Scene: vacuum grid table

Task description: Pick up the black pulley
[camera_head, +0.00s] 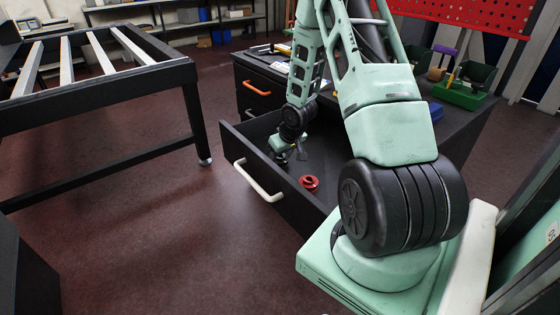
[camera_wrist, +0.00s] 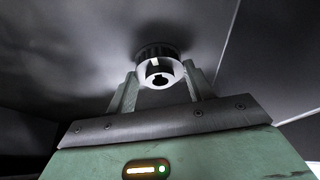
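The black pulley (camera_wrist: 158,68) shows in the wrist view. It has a dark toothed rim, and a pale, shiny end face with a dark keyed bore faces the camera. My gripper (camera_wrist: 160,74) has one finger on each side of it, with no clear gap visible, so it appears shut on the pulley. In the head view my gripper (camera_head: 290,156) points down into the open drawer (camera_head: 256,158). The pulley is too small and dark to make out clearly there. Whether it touches the drawer floor cannot be told.
A red flanged part (camera_head: 309,183) lies in the drawer nearer the front right. The drawer walls surround my gripper, and a white handle (camera_head: 258,182) is on the drawer front. A workbench (camera_head: 462,125) with green bins (camera_head: 460,95) stands behind. A black frame table (camera_head: 100,100) is at left.

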